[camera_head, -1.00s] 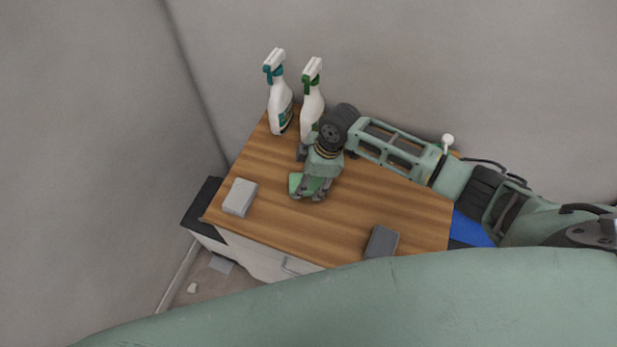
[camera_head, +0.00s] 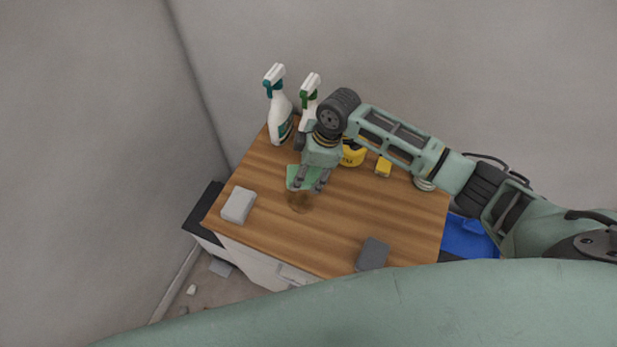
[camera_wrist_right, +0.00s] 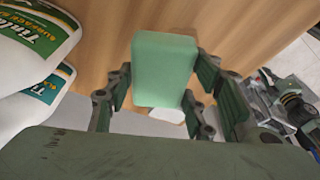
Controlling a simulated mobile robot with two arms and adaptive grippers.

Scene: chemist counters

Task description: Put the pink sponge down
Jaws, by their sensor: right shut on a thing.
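I see no pink sponge; the sponge in my grip looks green. The green sponge (camera_head: 298,177) is at my right gripper (camera_head: 311,184), over the wooden counter top (camera_head: 350,215). In the right wrist view the green sponge (camera_wrist_right: 165,68) sits between the fingers of the right gripper (camera_wrist_right: 178,85), which is shut on it. I cannot tell whether the sponge touches the wood. My left gripper is not in view.
Two spray bottles (camera_head: 280,117) (camera_head: 309,105) stand at the back left. A light grey block (camera_head: 238,204) and a dark grey block (camera_head: 372,253) lie near the front. A yellow container (camera_head: 353,156) and yellow block (camera_head: 384,166) are behind my arm.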

